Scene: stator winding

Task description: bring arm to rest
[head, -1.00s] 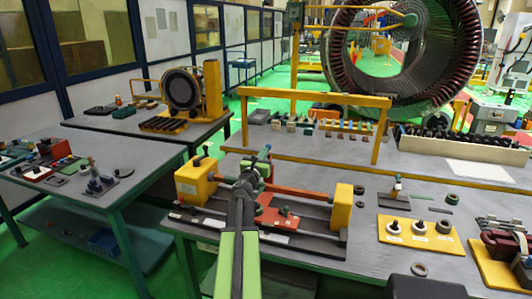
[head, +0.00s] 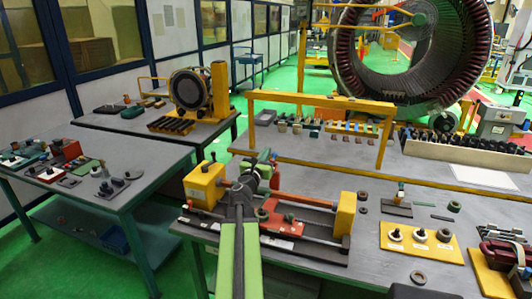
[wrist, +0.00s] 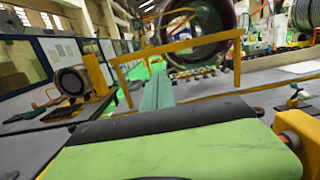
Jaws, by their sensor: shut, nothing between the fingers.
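My arm (head: 238,255), with green and black links, reaches up from the bottom of the head view over the front workbench (head: 400,275). My gripper (head: 262,158) is at its far end, small and dark, above the winding fixture with yellow end blocks (head: 205,185). The gripper is shut and holds nothing. Its fingertips are hard to separate from the fixture behind. In the wrist view a green link of my arm with a black edge fills the bottom, and the fingers cannot be made out.
A yellow gantry frame (head: 320,101) stands behind the fixture. A large stator ring (head: 345,50) is at the back. A yellow board with knobs (head: 400,250) lies right of the fixture. A second table (head: 140,185) is at left, with green floor between.

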